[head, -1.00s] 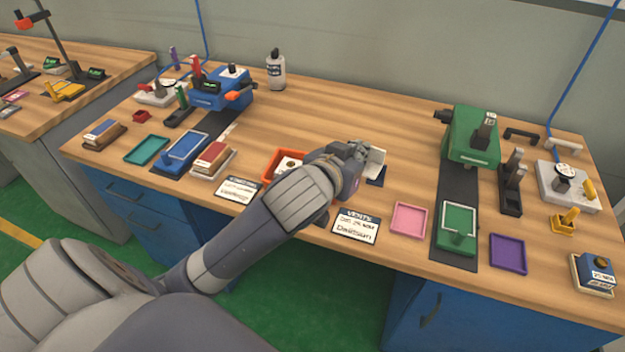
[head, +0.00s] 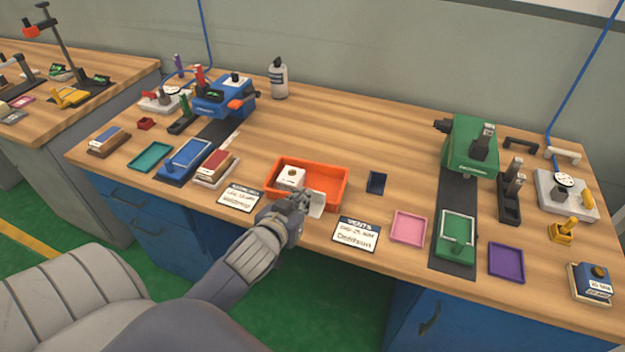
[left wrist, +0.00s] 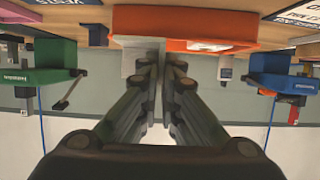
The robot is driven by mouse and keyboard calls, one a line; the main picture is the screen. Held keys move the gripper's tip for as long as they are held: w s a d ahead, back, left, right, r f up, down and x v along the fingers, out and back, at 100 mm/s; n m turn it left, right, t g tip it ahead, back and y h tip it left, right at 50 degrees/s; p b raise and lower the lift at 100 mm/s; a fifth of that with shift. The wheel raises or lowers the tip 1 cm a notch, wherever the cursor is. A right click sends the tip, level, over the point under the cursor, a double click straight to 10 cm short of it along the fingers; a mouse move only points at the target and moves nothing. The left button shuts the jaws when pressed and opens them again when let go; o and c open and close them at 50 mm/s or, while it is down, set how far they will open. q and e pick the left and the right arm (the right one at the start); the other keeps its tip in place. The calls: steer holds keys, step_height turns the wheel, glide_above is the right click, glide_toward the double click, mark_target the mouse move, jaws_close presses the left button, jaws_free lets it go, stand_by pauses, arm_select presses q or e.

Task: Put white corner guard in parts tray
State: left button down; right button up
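The white corner guard (head: 317,204) is a small pale angled piece at the tips of my left gripper (head: 303,201). It hangs at the front right edge of the orange parts tray (head: 335,190); whether it touches the tray I cannot tell. In the left wrist view the fingers (left wrist: 161,66) are close together, with the pale guard (left wrist: 138,42) at their tips and the orange tray (left wrist: 205,22) beyond. The tray holds a white block with a dark round mark (head: 291,177) at its left. My right gripper is not in view.
Label cards (head: 240,197) and (head: 356,234) lie along the front edge. A pink tray (head: 408,228) is farther right. The table behind the orange tray is clear.

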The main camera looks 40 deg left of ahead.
arm_select(q)
steer(key=w+a, duration=0.1)
steer(key=w, duration=0.3)
steer(key=w+a+p, duration=0.1)
steer(key=w+a, duration=0.1)
steer(key=w, duration=0.2)
steer(key=w+a+f, duration=0.1)
steer(key=w, duration=0.3)
steer(key=shift+w+a+f, duration=0.1)
steer(key=shift+w+a, duration=0.15)
steer(key=shift+w, duration=0.15)
steer(key=shift+w+f, duration=0.1)
steer(key=shift+w, duration=0.1)
step_height(320, 180, down, 3)
steer(key=shift+f+p, duration=0.2)
steer(key=shift+p, duration=0.15)
steer(key=shift+s+f, duration=0.1)
steer(key=shift+f, duration=0.1)
steer(key=c, duration=1.8)
jaws_free()
